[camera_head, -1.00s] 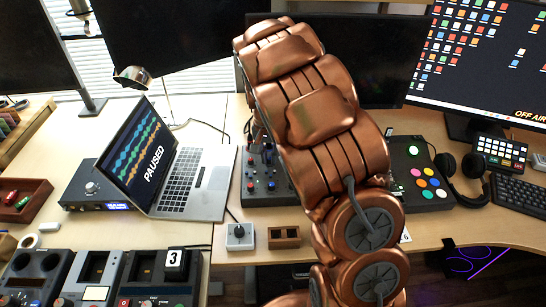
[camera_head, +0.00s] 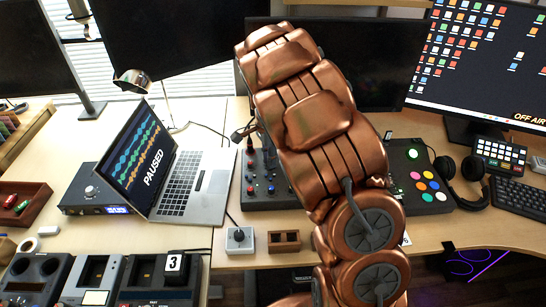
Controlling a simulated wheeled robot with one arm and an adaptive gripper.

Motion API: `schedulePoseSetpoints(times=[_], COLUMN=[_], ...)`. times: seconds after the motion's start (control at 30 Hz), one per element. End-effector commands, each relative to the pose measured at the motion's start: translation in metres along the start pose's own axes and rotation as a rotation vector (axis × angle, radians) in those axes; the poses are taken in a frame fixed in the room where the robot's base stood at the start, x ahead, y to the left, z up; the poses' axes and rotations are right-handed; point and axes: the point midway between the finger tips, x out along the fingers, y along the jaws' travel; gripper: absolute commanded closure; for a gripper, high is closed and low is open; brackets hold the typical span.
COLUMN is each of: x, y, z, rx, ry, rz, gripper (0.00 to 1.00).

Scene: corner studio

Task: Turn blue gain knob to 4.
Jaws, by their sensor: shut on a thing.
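My copper arm reaches across the desk and covers the right part of the dark mixer (camera_head: 262,200). The mixer carries small coloured knobs, red and blue among them. My gripper (camera_head: 243,133) is mostly hidden behind the arm; only a dark part of it shows at the mixer's upper left. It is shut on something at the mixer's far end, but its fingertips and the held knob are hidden. I cannot make out the blue gain knob's pointer or its scale.
A laptop (camera_head: 188,182) reading PAUSED stands left of the mixer. A small box with a round knob (camera_head: 239,238) and a brown two-slot holder (camera_head: 284,241) lie in front. A pad with coloured buttons (camera_head: 424,185) and headphones (camera_head: 466,180) are right of my arm.

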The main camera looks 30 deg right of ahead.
Motion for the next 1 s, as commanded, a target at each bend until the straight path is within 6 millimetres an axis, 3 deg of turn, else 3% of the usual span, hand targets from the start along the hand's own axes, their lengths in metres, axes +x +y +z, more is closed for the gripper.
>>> schedulePoseSetpoints(times=[0.3, 0.83, 0.87, 1.0], x=[0.0022, 0.0037, 0.0038, 0.0036], y=[0.0054, 0.0069, 0.007, 0.006], z=[-0.0016, -0.0007, -0.0007, -0.0006], rx=[0.113, 0.133, 0.133, 0.133], ry=[-0.005, -0.008, -0.009, -0.009], rz=[0.017, 0.023, 0.023, 0.02], gripper=[1.0, 1.0, 0.79, 0.65])
